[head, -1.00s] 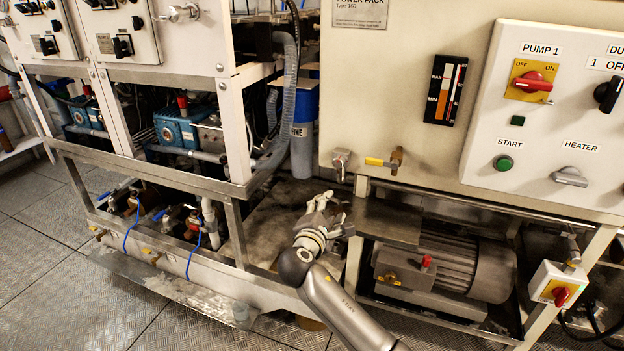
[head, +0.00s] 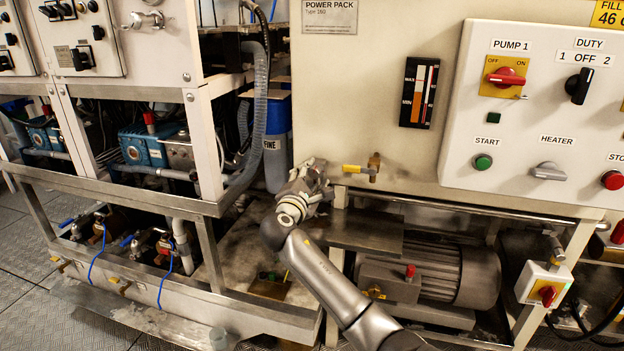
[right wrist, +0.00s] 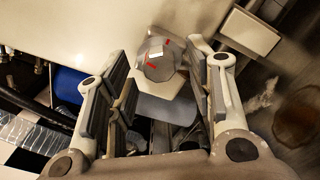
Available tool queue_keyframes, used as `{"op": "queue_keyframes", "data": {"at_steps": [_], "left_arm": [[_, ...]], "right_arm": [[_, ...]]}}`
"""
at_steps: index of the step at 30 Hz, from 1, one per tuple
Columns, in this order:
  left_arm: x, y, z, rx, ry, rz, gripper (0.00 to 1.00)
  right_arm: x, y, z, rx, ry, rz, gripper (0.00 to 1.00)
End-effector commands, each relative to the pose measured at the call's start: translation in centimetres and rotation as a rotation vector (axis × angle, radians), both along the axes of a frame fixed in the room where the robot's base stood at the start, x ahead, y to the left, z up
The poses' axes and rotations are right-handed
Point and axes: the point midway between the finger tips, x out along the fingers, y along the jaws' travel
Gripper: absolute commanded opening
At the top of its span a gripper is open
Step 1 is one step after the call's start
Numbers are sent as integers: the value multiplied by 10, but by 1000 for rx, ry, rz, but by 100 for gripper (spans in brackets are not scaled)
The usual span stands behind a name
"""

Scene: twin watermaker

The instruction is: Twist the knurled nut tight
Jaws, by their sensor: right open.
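A grey round knob-like fitting with red marks and a pale patch, which looks like the knurled nut (right wrist: 160,66), sits against the cream panel in the right wrist view. My right gripper (head: 315,177) is at the lower left corner of the power pack cabinet and hides the nut in the head view. In the right wrist view the gripper (right wrist: 160,80) is open, with one finger on each side of the nut and visible gaps. I cannot tell how deep the nut lies between the pads. My left gripper is not in view.
A brass valve with a yellow handle (head: 354,169) is just right of my gripper. A blue filter housing (head: 277,140) and a grey hose (head: 258,120) stand to its left. A motor (head: 455,272) lies below the cabinet. The control panel (head: 540,125) is at right.

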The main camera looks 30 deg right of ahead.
Motion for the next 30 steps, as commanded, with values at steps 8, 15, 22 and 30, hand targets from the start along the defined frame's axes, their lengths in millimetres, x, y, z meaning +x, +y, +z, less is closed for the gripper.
{"op": "queue_keyframes", "data": {"at_steps": [8, 15, 22, 30], "left_arm": [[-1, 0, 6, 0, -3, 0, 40], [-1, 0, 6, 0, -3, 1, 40], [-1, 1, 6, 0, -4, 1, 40], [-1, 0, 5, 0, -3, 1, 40]], "right_arm": [[6, -7, 0, 1, -1, 0, 48], [6, -7, 0, 1, 0, 1, 35], [6, -7, 0, 1, 0, 1, 6], [6, -6, -1, 16, -17, 0, 3]]}}
